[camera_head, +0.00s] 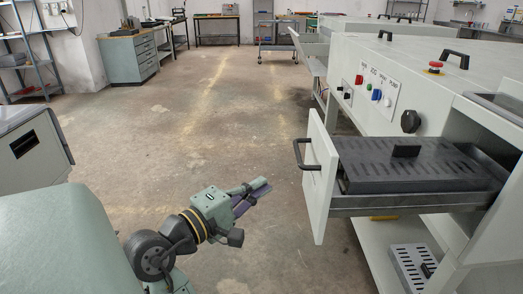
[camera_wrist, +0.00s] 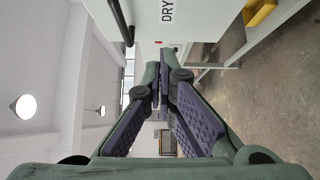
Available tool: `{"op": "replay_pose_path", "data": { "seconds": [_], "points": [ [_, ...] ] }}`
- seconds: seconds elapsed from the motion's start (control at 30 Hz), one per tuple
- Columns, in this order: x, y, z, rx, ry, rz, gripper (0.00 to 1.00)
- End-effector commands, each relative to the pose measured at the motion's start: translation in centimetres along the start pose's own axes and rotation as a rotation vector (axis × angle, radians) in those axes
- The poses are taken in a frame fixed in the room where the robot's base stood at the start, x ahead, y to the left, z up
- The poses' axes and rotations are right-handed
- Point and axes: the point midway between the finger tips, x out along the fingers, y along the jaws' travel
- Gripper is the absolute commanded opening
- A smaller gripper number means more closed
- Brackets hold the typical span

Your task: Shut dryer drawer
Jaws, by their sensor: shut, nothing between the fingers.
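The dryer drawer (camera_head: 320,190) stands pulled out from the white machine, its pale front panel facing left. A black handle (camera_head: 303,155) sticks out from that panel. A dark slotted box (camera_head: 410,172) with a black grip lies in the drawer. My gripper (camera_head: 264,187) is left of and apart from the front panel, below handle height in the picture. Its purple-padded fingers are shut and empty. In the wrist view the fingers (camera_wrist: 160,85) come together beneath a white panel (camera_wrist: 165,30) lettered "DRY", with a dark handle bar (camera_wrist: 121,20) at upper left.
The machine (camera_head: 390,85) has a control panel with buttons and a red stop knob (camera_head: 436,66). Another slotted box (camera_head: 412,266) lies on the shelf below the drawer. The concrete floor (camera_head: 215,125) left of the drawer is clear. A grey cabinet (camera_head: 30,150) stands at left.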

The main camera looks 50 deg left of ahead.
Motion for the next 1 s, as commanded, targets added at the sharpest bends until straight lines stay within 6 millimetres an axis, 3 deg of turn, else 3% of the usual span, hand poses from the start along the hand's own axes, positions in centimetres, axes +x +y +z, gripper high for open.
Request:
{"op": "replay_pose_path", "data": {
  "seconds": [0.2,0.4,0.6,1.0],
  "points": [
    [5.0,0.1,0.1,0.0,-0.003,-0.001,0.0],
    [8.2,0.2,1.2,0.002,-0.001,0.0,0.0],
    [9.5,0.1,2.5,0.003,0.001,0.001,0.0],
    [9.8,0.0,2.8,0.003,0.002,0.001,0.0]
  ]
}}
